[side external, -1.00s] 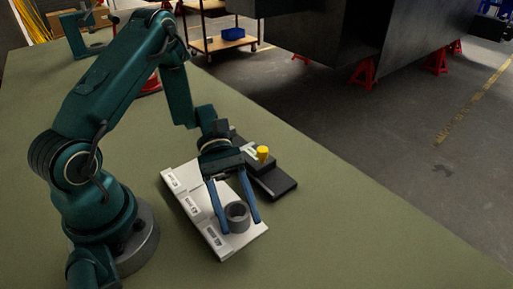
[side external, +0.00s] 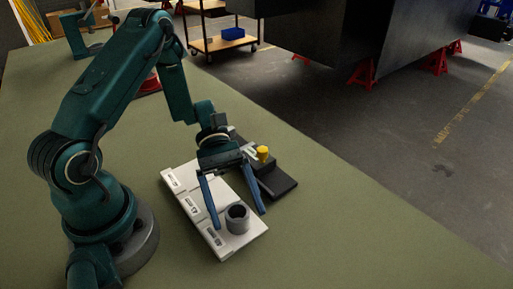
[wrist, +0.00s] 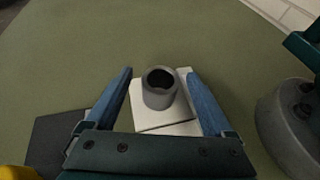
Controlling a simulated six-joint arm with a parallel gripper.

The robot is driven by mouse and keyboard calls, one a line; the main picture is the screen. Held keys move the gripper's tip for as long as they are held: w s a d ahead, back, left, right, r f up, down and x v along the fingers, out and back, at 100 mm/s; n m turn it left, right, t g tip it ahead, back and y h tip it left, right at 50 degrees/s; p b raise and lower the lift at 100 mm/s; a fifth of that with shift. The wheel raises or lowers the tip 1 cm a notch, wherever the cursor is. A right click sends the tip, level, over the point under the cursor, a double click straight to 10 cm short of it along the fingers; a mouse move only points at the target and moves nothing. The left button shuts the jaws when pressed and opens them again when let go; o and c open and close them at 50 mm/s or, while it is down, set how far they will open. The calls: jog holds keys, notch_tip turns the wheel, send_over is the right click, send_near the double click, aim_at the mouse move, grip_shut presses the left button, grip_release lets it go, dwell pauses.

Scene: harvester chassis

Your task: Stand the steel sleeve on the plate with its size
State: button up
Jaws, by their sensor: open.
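The steel sleeve (side external: 237,219) is a dark grey hollow cylinder. It stands upright on the nearest of several white labelled plates (side external: 255,233), toward that plate's right side. The label (side external: 216,239) on that plate is too small to read. My gripper (side external: 240,220) is open, with its blue fingers spread apart on either side of the sleeve. In the wrist view the sleeve (wrist: 159,88) stands between the fingers (wrist: 160,72), with clear gaps on both sides, and nothing is held.
A dark block (side external: 272,178) with a yellow piece (side external: 263,153) on it lies beside the plates, behind my gripper. The green bench top (side external: 330,230) is clear to the right and in front. Its edge drops to the floor at the right.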

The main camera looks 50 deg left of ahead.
jog(key=v, duration=0.9)
jog(key=shift+a, duration=0.15)
jog(key=shift+w+a+r, duration=0.1)
jog(key=shift+a+r, duration=0.3)
jog(key=shift+a, duration=0.15)
jog(key=s+d+r+m+t+y, duration=0.4)
jog(key=s+r+m+t+y, duration=0.2)
jog(key=r+m+t+y, duration=0.3)
jog(key=m+y, duration=0.4)
jog(key=m, duration=0.1)
jog(key=shift+s+r+m+t, duration=0.3)
jog(key=shift+r, duration=0.05)
